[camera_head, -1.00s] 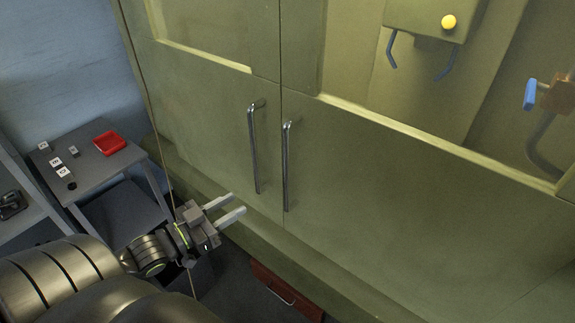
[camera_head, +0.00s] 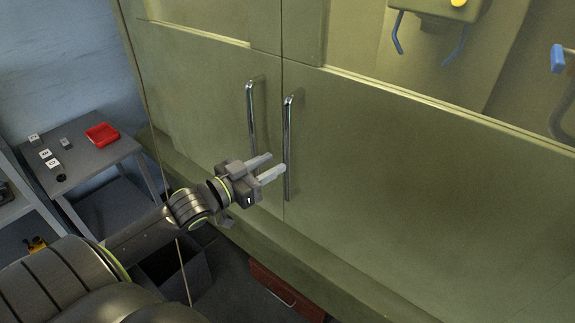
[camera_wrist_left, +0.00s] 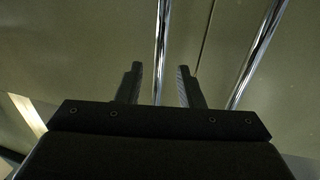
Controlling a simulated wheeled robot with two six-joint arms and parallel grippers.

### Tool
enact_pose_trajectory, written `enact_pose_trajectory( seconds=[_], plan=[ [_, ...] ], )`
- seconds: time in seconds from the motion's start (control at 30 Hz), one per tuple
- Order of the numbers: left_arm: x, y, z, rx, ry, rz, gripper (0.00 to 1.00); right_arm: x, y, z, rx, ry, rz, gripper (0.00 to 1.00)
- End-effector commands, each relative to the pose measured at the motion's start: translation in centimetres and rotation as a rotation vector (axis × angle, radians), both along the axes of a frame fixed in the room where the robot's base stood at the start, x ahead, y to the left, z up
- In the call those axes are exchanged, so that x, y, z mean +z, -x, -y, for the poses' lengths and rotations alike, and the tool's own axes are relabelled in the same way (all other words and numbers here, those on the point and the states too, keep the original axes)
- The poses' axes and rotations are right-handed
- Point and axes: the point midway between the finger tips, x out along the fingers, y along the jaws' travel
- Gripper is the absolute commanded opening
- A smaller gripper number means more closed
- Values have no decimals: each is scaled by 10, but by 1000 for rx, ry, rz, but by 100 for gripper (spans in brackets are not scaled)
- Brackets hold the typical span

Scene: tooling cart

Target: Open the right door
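The right door (camera_head: 400,190) is a large olive-green panel with a window, and it looks closed against the left door (camera_head: 190,90). Its upright chrome handle (camera_head: 288,150) stands just right of the seam; it also shows in the left wrist view (camera_wrist_left: 258,55). The left door's handle (camera_head: 250,115) is parallel to it and shows in the left wrist view (camera_wrist_left: 162,50). My left gripper (camera_head: 272,166) is open and empty, low near both handles. In the left wrist view its fingers (camera_wrist_left: 158,85) are apart, with the right handle outside them to the right. My right gripper is not in view.
A small grey table (camera_head: 85,155) with a red tray (camera_head: 102,134) and several small labelled blocks stands at the left. A red drawer-like box (camera_head: 285,290) is low under the cabinet. Blue hooks (camera_head: 398,32) show through the right door's window.

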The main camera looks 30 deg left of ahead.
Motion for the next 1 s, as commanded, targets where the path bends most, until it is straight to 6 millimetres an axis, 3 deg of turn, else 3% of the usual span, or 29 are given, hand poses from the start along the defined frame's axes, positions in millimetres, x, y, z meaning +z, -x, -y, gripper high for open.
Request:
enact_pose_trajectory(
  seconds=[0.2,0.4,0.83,1.0],
  plan=[
    [-2,-30,9,-1,3,3,34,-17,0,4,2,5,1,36],
    [0,-49,13,2,3,1,34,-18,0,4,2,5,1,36],
    [0,-56,16,0,0,0,34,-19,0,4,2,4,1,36],
    [0,-56,15,0,0,0,13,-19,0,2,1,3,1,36]
  ],
)
